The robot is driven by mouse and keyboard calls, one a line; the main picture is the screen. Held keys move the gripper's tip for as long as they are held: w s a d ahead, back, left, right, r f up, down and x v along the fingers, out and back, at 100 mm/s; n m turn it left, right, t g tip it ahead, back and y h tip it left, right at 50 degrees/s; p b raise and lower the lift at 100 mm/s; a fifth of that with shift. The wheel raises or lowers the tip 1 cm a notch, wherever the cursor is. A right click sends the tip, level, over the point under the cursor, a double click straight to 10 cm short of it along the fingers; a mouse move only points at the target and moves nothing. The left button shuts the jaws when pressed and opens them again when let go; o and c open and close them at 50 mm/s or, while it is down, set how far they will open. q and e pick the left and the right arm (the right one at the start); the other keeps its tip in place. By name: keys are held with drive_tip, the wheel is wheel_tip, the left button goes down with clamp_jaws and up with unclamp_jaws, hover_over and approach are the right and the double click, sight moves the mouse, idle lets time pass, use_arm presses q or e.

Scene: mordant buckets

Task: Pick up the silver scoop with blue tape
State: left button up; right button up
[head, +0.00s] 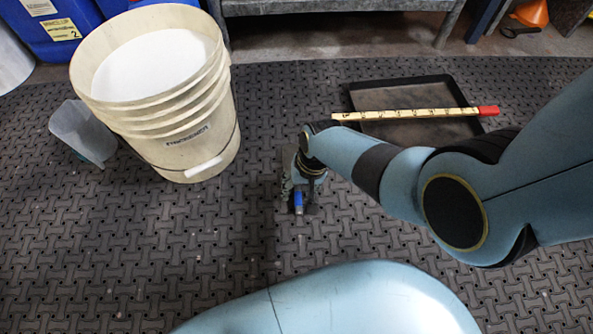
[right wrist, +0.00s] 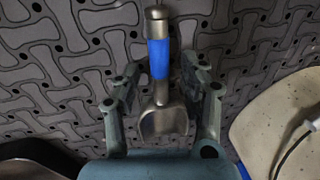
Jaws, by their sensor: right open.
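The silver scoop with blue tape (head: 298,199) is on the dark rubber mat in the middle of the head view, partly hidden by my right wrist. In the right wrist view its taped handle (right wrist: 158,58) points to the top and its metal bowl (right wrist: 163,124) is nearest the palm. My right gripper (right wrist: 165,78) is open, with one finger on each side of the scoop and gaps showing on both sides. In the head view my right gripper (head: 302,178) appears over the scoop; its height is hard to tell. My left gripper is not in view.
A large cream bucket (head: 190,140) with white contents stands to the left, with a translucent container (head: 82,132) beside it. A black tray (head: 449,84) lies at the back right, with a red-ended ruler (head: 415,114) across it. The mat in front and left is clear.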

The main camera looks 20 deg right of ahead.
clamp_jaws()
drive_tip(key=shift+r, duration=0.1)
idle(0.5)
